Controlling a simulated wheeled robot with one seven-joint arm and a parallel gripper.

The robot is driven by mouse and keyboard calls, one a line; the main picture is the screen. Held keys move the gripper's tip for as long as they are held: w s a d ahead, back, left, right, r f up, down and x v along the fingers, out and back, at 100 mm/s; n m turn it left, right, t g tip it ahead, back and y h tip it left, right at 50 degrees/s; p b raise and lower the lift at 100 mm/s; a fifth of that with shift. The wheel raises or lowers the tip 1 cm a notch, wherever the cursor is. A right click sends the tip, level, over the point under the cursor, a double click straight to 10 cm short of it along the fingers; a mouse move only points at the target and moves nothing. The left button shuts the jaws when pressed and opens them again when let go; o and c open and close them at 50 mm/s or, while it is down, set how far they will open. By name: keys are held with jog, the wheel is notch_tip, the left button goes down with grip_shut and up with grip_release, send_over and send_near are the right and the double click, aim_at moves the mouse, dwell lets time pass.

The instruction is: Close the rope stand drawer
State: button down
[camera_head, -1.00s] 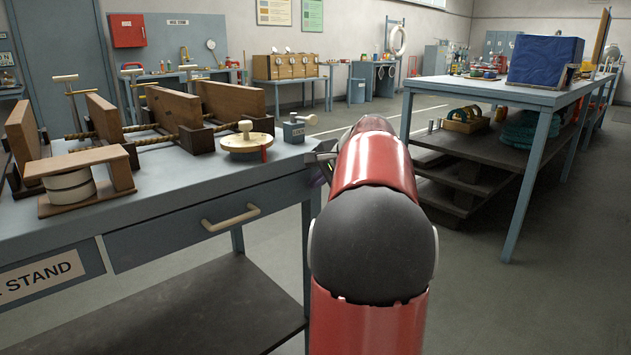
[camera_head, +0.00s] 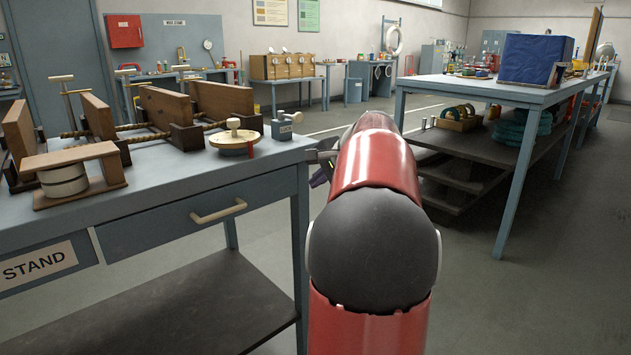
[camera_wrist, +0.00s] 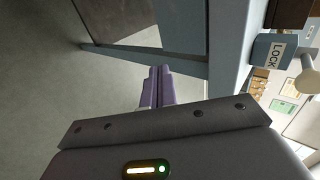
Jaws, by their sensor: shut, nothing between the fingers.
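The rope stand table (camera_head: 262,168) is blue-grey and stands at the left in the head view. Its drawer (camera_head: 165,224), with a pale bar handle (camera_head: 219,211), is in the front below the top. The drawer front looks about level with the table's front; I cannot tell whether a small gap is left. My gripper (camera_wrist: 157,86) shows purple fingers pressed together and empty in the wrist view, beside the table's leg and edge. In the head view it is mostly hidden behind my red arm, just right of the table's right end.
Wooden blocks with rope (camera_head: 165,117), a round wooden disc (camera_head: 234,141) and a lock block (camera_head: 284,125) stand on the table top. A lower shelf (camera_head: 200,305) lies beneath. Another table (camera_head: 470,86) stands at the right, with open floor between.

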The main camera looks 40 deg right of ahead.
jog(key=v, duration=0.8)
jog(key=shift+s+r, duration=0.15)
jog(key=shift+r, duration=0.1)
jog(key=s+a+f+n+g, duration=0.1)
jog(key=a+f+n, duration=0.2)
jog(key=a, duration=0.5)
jog(key=s+a+f+n+g+y, duration=0.1)
jog(key=a+f+n, duration=0.15)
jog(key=a, duration=0.55)
jog(key=s+a+f+n+g, duration=0.1)
jog(key=s+a+f+n, duration=0.15)
jog(key=a, duration=0.55)
jog(key=s+a+f+n+h, duration=0.1)
jog(key=s+a+f+n, duration=0.9)
jog(key=f, duration=0.1)
jog(key=shift+a+g, duration=0.35)
jog(key=shift+g, duration=0.05)
